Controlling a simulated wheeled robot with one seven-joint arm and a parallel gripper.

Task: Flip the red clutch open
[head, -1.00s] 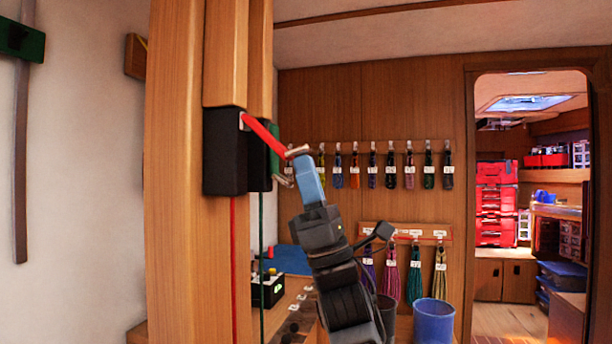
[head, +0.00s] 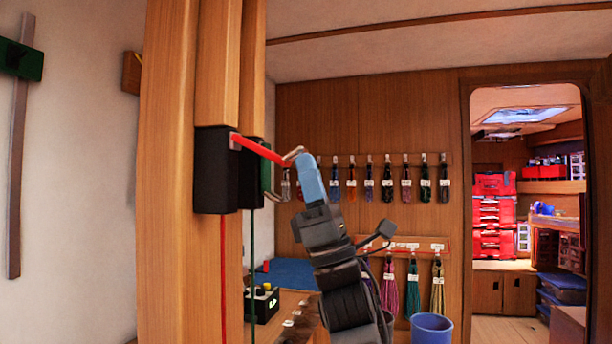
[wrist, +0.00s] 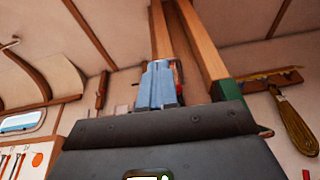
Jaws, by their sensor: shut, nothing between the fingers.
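The red clutch lever (head: 262,149) juts out from the black clutch body (head: 216,172) on the wooden post in the head view. It slopes down to the right, and its free end is close to my fingertips. My gripper (head: 304,163) has its blue fingers shut, with nothing between them, at the lever's outer end. I cannot tell for sure whether they touch it. In the wrist view the shut fingers (wrist: 158,84) point up along the wooden post, and a small red part (wrist: 178,72) shows just right of them.
Behind the black body is a second clutch with a green lever (head: 267,170). Red and green lines hang below. Several coiled lines (head: 388,180) hang on the back wall. A blue bucket (head: 432,328) stands lower right. The wrist view shows a green block (wrist: 228,90) right of the fingers.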

